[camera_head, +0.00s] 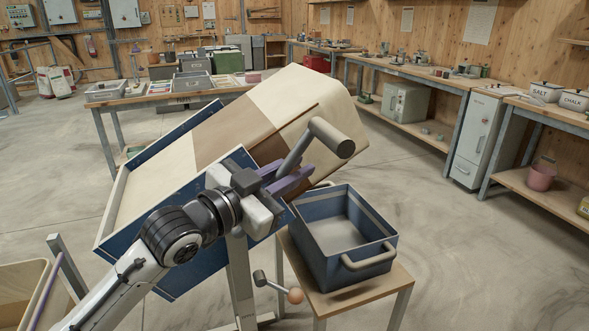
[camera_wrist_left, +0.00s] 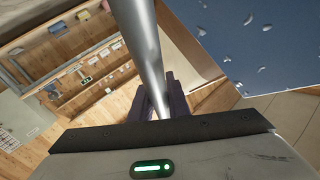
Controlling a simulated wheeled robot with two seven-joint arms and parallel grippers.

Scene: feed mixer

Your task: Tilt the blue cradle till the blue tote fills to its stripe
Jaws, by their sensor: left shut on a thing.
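My left gripper (camera_head: 290,180), with purple fingers, is shut on the cradle's grey handle (camera_head: 309,148). In the left wrist view the handle (camera_wrist_left: 148,60) runs up between the fingers (camera_wrist_left: 165,98). The blue tote (camera_head: 368,266) stands upright just right of the cradle. Its inside shows a pale grey bottom and a light stripe near the rim; I see no clear feed in it. My right gripper is out of view.
The tote rests on a small wooden stand (camera_head: 347,297). Workbenches (camera_head: 440,75) line the back and right. The floor at the right (camera_head: 460,240) is clear.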

